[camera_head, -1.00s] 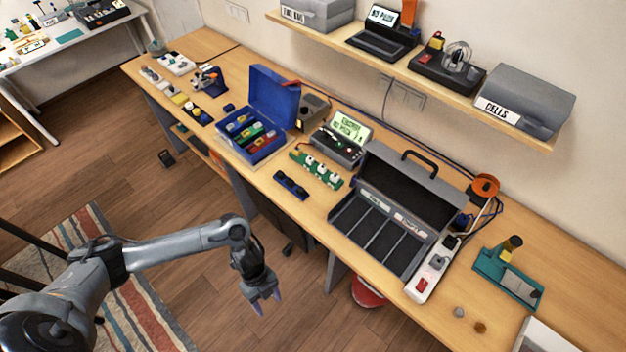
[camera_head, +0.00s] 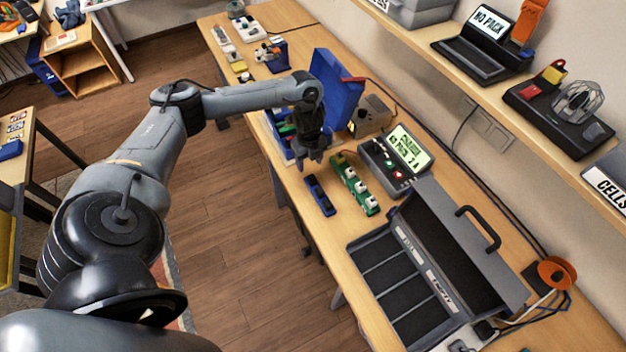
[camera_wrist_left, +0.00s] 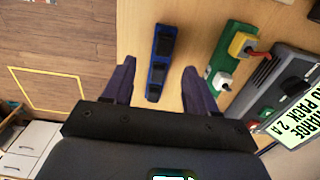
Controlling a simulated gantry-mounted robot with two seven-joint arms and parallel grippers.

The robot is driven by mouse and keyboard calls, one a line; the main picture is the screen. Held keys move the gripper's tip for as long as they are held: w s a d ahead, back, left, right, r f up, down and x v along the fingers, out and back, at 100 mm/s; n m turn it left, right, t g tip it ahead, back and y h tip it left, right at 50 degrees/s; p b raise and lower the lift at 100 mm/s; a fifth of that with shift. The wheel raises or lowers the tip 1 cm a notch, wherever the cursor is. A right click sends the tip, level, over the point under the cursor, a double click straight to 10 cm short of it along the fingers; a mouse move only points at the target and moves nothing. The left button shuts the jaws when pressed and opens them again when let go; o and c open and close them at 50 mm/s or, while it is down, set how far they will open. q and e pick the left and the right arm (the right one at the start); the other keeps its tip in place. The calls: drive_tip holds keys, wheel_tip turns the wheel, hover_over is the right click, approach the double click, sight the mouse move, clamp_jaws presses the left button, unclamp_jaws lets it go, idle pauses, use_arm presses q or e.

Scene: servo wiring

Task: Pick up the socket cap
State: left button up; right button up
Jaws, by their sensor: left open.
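My left gripper (camera_head: 313,158) is open and empty above the workbench, in front of the blue box. In the left wrist view its two fingers (camera_wrist_left: 160,85) point down, apart, on either side of a blue strip with black parts (camera_wrist_left: 159,60). That strip (camera_head: 320,195) lies on the wood near the front edge. Beside it is a green strip (camera_head: 355,186) with white blocks; in the wrist view this green strip (camera_wrist_left: 211,87) carries a white block and a yellow one. I cannot tell which piece is the socket cap. My right gripper is not in view.
The blue open box (camera_head: 338,84) stands behind the gripper. A grey charger with a lit screen (camera_head: 408,148) stands beyond the green strip. An open grey case (camera_head: 450,245) fills the bench at the right. A shelf (camera_head: 540,130) runs along the wall.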

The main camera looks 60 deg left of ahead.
sight(312, 178)
use_arm(q)
wheel_tip(312, 178, down, 2)
drive_tip(key=shift+f, duration=0.25)
drive_tip(key=shift+w+d+f, duration=0.15)
drive_tip(key=shift+w+f, duration=0.05)
drive_tip(key=shift+f, duration=1.1)
drive_tip(key=shift+w+d+f, duration=0.1)
drive_tip(key=shift+w+f, duration=0.1)
drive_tip(key=shift+f, duration=1.55)
clamp_jaws()
